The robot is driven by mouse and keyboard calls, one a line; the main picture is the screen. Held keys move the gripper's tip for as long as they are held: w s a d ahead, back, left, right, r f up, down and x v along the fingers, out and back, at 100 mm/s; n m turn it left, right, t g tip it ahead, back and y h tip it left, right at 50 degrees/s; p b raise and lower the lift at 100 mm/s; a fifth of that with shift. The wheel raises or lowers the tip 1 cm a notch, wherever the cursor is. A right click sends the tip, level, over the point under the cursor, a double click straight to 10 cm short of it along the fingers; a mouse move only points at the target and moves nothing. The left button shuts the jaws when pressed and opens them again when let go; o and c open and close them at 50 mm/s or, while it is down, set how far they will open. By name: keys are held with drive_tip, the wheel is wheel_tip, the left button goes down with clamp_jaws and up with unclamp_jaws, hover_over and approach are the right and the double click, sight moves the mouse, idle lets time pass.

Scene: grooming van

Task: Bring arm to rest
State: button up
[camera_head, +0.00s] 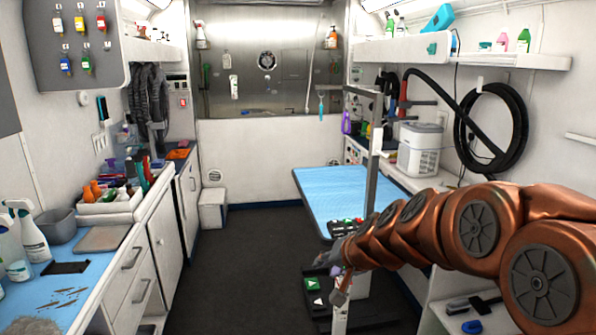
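My copper-coloured arm reaches in from the right edge toward the middle of the picture. Small dark and coloured pieces (345,226) lie on the table's near end just behind my gripper. My arm hides part of the table and the floor behind it.
The left counter (85,262) carries spray bottles (30,236), a grey bin (56,225) and a tray of brushes (108,202). A white box-like appliance (420,150) stands on the right counter. A hose coil (492,132) hangs on the right wall. The dark floor (245,260) in the middle is clear.

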drive_tip(key=s+d+n+g+h+p, duration=0.1)
drive_tip(key=s+d+g, duration=0.2)
drive_tip(key=s, duration=1)
drive_tip(key=s+d+f+n+g+h+p, duration=0.1)
drive_tip(key=s+d+g+h, duration=0.1)
drive_tip(key=s, duration=1.1)
drive_tip(key=s+d+n+g+h+p, duration=0.1)
drive_tip(key=s+d+g, duration=0.3)
drive_tip(key=s, duration=0.9)
drive_tip(key=shift+s+d+f+h+p, duration=0.3)
drive_tip(key=shift+s+d+f+p, duration=0.15)
drive_tip(key=shift+d, duration=0.55)
